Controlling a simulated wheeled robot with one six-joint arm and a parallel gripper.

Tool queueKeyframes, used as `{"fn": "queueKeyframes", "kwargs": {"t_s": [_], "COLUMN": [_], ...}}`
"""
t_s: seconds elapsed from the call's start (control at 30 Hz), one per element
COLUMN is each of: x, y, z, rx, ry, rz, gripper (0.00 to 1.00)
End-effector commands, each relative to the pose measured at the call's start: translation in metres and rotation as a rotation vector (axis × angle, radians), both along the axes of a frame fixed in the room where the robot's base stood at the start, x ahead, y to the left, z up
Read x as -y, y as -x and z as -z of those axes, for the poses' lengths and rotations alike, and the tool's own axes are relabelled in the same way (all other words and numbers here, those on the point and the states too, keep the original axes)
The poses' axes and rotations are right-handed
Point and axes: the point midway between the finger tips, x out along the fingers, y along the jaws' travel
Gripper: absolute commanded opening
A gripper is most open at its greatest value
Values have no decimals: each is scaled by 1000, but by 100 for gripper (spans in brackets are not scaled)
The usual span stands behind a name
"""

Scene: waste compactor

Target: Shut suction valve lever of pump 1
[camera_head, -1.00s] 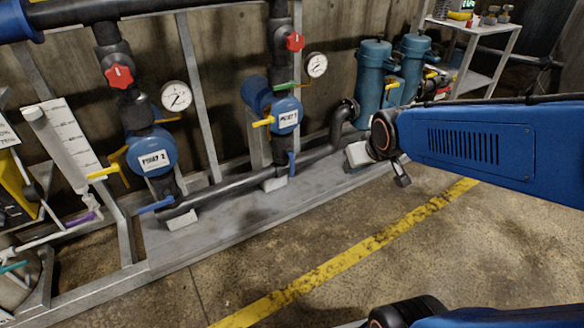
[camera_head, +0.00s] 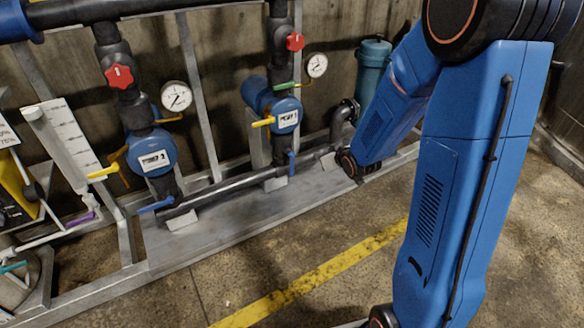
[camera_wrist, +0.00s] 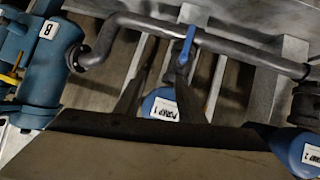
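Pump 1 (camera_head: 286,117) is a blue body with a white label on the middle riser. Its blue lever (camera_head: 291,164) stands upright, in line with the short vertical pipe below the pump. In the wrist view the blue lever (camera_wrist: 188,45) is above centre, crossing the grey horizontal pipe, with the pump 1 label (camera_wrist: 163,108) below it. A broad dark-edged part of my wrist end fills the bottom of that view and partly covers the pump. Nothing visibly touches the lever.
Pump 2 (camera_head: 152,154) stands left, with its blue lever (camera_head: 156,206) sticking out sideways. A yellow lever (camera_head: 263,122) and a red knob (camera_head: 295,41) are near pump 1. The teal vessel (camera_head: 373,66) is behind my arm. The floor before the frame is clear.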

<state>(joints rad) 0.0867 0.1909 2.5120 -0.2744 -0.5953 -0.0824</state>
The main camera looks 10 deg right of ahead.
Motion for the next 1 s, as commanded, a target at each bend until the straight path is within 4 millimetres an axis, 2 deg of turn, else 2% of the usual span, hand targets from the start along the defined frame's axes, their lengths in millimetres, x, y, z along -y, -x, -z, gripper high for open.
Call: {"fn": "queueKeyframes", "kwargs": {"t_s": [0.03, 0.2, 0.5, 0.77, 1.0], "x": [-1, -7, -20, -28, -32], "y": [-6, -24, -40, -39, -27], "z": [12, 41, 92, 133, 168], "rx": [10, 77, 196, 301, 398], "ry": [-5, -29, -92, -166, -244], "rz": [-11, -51, -112, -149, -162], "gripper": [36, 36, 36, 36, 36]}}
